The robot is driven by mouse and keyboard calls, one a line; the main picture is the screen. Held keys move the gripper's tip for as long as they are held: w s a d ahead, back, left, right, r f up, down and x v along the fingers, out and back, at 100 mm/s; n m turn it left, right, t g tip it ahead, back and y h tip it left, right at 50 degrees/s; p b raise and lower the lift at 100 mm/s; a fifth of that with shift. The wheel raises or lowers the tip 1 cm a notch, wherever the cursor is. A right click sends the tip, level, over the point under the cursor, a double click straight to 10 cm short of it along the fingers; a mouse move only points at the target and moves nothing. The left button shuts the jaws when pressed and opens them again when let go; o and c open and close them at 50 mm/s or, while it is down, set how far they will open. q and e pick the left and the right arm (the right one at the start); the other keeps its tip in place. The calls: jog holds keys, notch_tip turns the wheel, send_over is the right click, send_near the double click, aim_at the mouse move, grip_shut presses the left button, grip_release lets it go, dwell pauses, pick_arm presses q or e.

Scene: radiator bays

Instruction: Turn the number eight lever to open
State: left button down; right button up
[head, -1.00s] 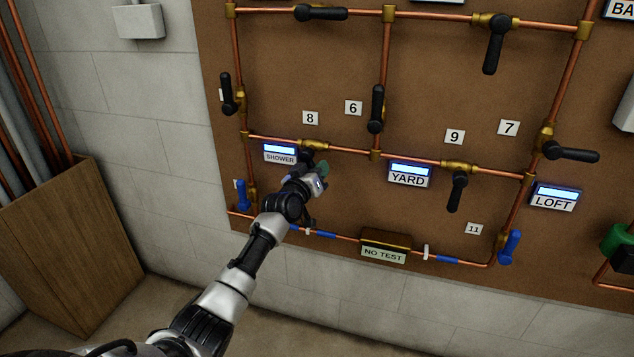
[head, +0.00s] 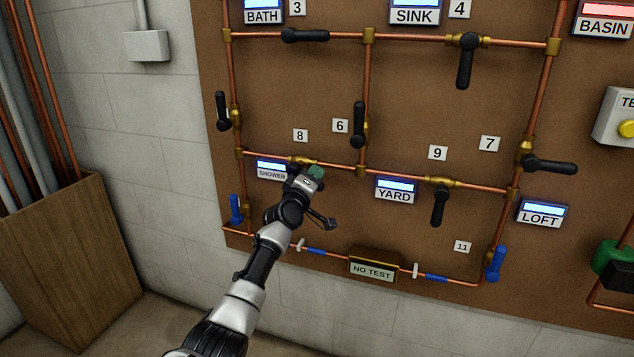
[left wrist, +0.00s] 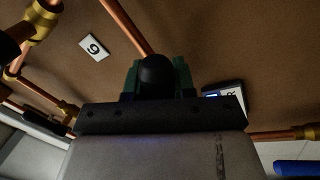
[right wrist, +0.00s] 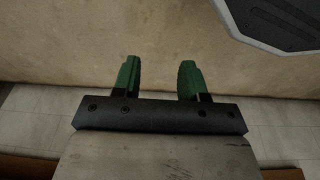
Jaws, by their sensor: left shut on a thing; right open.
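The number eight lever sits below the white 8 tag (head: 300,135), on a brass valve (head: 302,160) in the horizontal copper pipe. My left gripper (head: 316,173) is at this lever, just below the valve, and hides most of it in the head view. In the left wrist view the black rounded lever handle (left wrist: 156,72) sits between the green fingers, which are shut on it. The lever's exact angle cannot be told. My right gripper (right wrist: 160,80) is open and empty in the right wrist view, away from the board.
The SHOWER sign (head: 271,170) is left of my gripper, the YARD sign (head: 396,190) right of it. Lever nine (head: 438,207) hangs down farther right. The NO TEST box (head: 373,267) is on the lower pipe. A wooden bin of pipes (head: 75,255) stands at left.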

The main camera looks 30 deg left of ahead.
pick_arm(q)
jog(key=shift+d+r+n+y+p, duration=0.1)
jog(key=shift+r+n+y+p, duration=0.4)
jog(key=shift+n, duration=0.65)
jog(key=shift+d+r+n+y+p, duration=0.15)
jog(key=shift+r+n+p, duration=0.1)
jog(key=shift+n+p, duration=0.7)
jog(key=shift+a+r+n+y+p, duration=0.1)
jog(key=shift+r+n+y+p, duration=0.3)
jog(key=shift+n, duration=0.9)
pick_arm(e)
jog(key=s+d+f, duration=0.1)
jog(key=s+f, duration=0.7)
jog(key=s, duration=0.2)
jog(key=shift+s+d+f+g, duration=0.3)
jog(key=shift+d+g, duration=0.1)
pick_arm(q)
jog(key=c, duration=0.9)
grip_release()
